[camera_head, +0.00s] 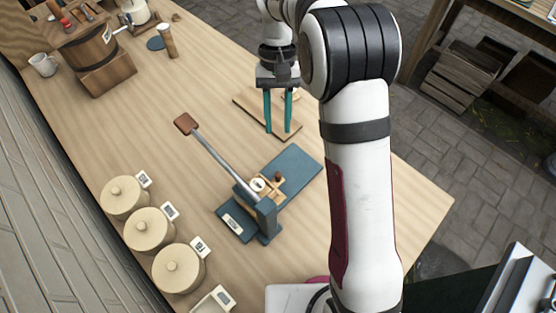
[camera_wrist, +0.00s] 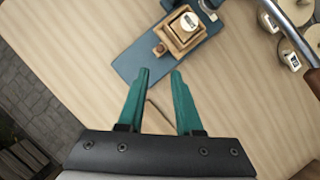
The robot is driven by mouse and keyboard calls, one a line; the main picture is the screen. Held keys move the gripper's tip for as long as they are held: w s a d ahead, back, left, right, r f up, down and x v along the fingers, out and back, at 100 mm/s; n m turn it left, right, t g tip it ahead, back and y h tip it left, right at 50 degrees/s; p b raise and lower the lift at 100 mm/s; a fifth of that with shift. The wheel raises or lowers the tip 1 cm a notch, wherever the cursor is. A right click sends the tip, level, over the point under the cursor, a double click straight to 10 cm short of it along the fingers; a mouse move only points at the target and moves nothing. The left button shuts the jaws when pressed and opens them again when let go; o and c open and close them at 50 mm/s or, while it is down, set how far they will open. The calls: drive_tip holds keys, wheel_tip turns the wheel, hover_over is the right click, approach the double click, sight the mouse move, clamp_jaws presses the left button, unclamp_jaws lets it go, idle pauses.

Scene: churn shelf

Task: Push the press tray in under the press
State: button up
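The press (camera_head: 266,218) is dark blue, with a long grey lever raised to the upper left and ending in a brown grip (camera_head: 186,124). Its flat blue base (camera_head: 297,163) extends to the upper right. The small wooden press tray (camera_head: 270,190) lies on this base beside the post, with a brown knob at its outer end. The tray (camera_wrist: 172,39) holds a pale round piece (camera_wrist: 190,21) on the wrist view. How far it is under the press is unclear. My gripper (camera_head: 278,131) is open and empty, above the table and apart from the tray; its teal fingers (camera_wrist: 160,72) also show in the wrist view.
A flat wooden board (camera_head: 247,101) lies beneath my gripper. Several lidded cream pots (camera_head: 149,230) with small labels line the left edge. A wooden churn (camera_head: 90,45) and a mug (camera_head: 43,64) stand at the upper left. The table between board and press is clear.

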sight(278, 173)
drive_tip(key=x, duration=1.3)
drive_tip(key=shift+s+f, duration=0.1)
drive_tip(key=shift+f, duration=0.25)
clamp_jaws()
idle(0.5)
